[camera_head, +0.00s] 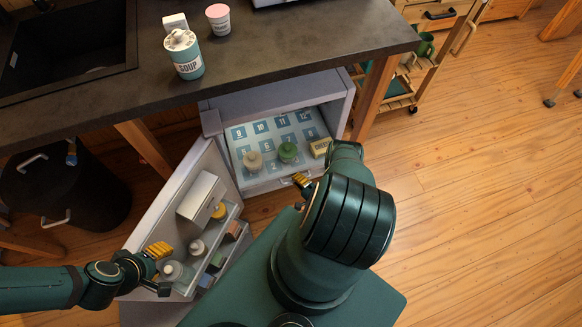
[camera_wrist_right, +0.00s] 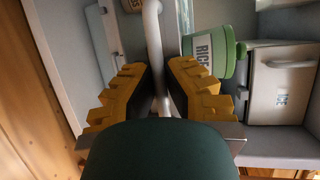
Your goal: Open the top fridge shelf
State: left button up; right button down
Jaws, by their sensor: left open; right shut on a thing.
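The small grey fridge (camera_head: 275,97) stands under the counter with its door (camera_head: 165,215) swung open to the left. My right gripper (camera_head: 301,181) is at the shelf's front edge. In the right wrist view its yellow fingers (camera_wrist_right: 157,95) are shut on a pale handle bar (camera_wrist_right: 153,40). My left gripper (camera_head: 160,250) is open beside the door shelves, and I cannot tell whether it touches the door.
The right wrist view shows a green rice tub (camera_wrist_right: 212,50) and a white ice box (camera_wrist_right: 283,85) close to the fingers. Wooden floor (camera_head: 480,190) is open at the right.

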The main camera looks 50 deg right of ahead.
jog(key=shift+s+a, duration=0.55)
jog(key=shift+s, duration=0.25)
jog(key=shift+s+a, duration=0.55)
jog(key=shift+s, duration=0.25)
jog(key=c, duration=1)
grip_release()
jog(key=shift+d, duration=0.1)
jog(key=v, duration=1.2)
jog(key=shift+s, duration=0.1)
